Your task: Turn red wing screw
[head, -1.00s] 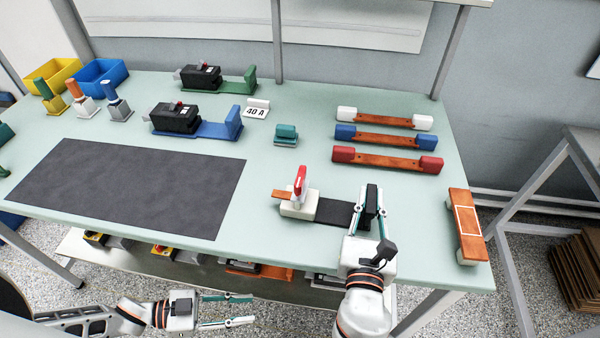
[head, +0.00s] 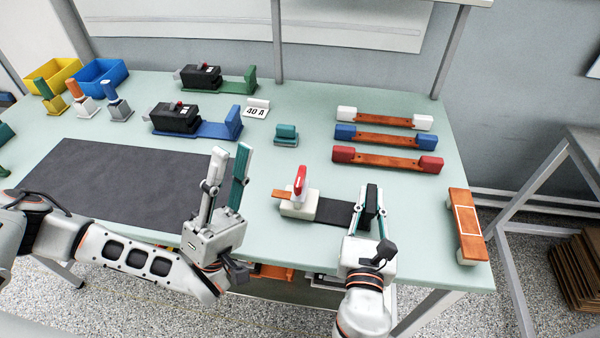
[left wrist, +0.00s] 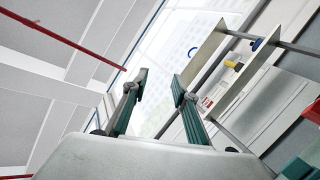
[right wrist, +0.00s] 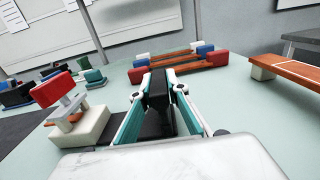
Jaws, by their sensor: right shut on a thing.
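The red wing screw (head: 299,182) stands upright on a cream block (head: 298,207) at the left end of a black base plate (head: 335,212). It also shows at the left in the right wrist view (right wrist: 53,90). My right gripper (head: 370,212) is shut on the black upright post (head: 371,203) at the plate's right end; the post shows between its fingers in the right wrist view (right wrist: 158,88). My left gripper (head: 230,165) is open and empty, raised with fingers pointing up, left of the screw. An orange-brown tab (head: 281,194) sticks out left of the block.
A dark mat (head: 110,185) lies at left. Black breakers on a blue base (head: 205,130) and a green base (head: 235,86) stand behind, with a "40 A" sign (head: 257,107). Copper bars with red (head: 385,160), blue and white ends lie behind right.

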